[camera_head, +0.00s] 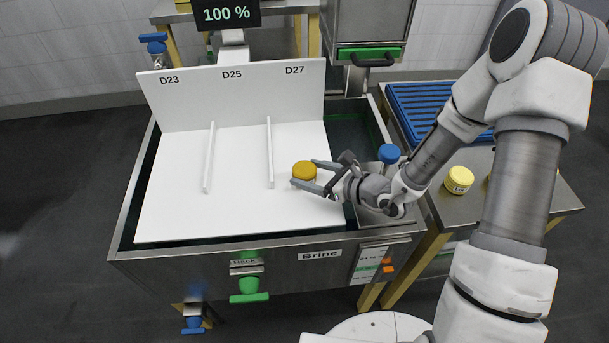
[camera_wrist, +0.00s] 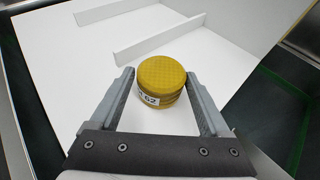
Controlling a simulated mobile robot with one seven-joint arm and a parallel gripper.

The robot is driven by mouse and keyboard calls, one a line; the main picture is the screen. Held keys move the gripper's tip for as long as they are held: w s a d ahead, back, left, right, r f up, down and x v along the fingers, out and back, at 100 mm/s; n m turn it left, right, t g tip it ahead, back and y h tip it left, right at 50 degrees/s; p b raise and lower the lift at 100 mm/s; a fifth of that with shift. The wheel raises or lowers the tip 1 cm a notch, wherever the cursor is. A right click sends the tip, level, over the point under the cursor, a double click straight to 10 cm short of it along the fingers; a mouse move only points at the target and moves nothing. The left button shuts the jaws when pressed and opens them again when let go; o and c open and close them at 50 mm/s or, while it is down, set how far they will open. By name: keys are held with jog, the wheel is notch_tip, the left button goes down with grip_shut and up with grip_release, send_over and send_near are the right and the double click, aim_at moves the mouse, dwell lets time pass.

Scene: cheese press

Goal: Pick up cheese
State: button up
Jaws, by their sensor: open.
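A round yellow-orange cheese (camera_head: 304,171) sits on the white board (camera_head: 180,215), in the right lane below the D27 mark. In the wrist view the cheese (camera_wrist: 161,80) shows a label on its side, partly readable as 62. My gripper (camera_head: 313,173) is open and comes from the right, with its fingers low over the board. In the wrist view the fingers (camera_wrist: 162,82) stand on both sides of the cheese, with a gap visible on each side. The cheese rests on the board.
White dividers (camera_head: 270,152) split the board into lanes. A steel brine tank (camera_head: 220,265) surrounds it. A blue-topped object (camera_head: 389,153) stands beside my wrist. Another yellow cheese (camera_head: 459,180) lies on the right side table, near a blue rack (camera_head: 425,108). The left and middle lanes are empty.

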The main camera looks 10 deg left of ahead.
aim_at(294, 167)
jog(key=shift+b+x, duration=0.7)
jog(key=shift+x, duration=1.95)
jog(key=shift+w+r, duration=0.1)
jog(key=shift+r, duration=0.1)
jog(key=c, duration=1.1)
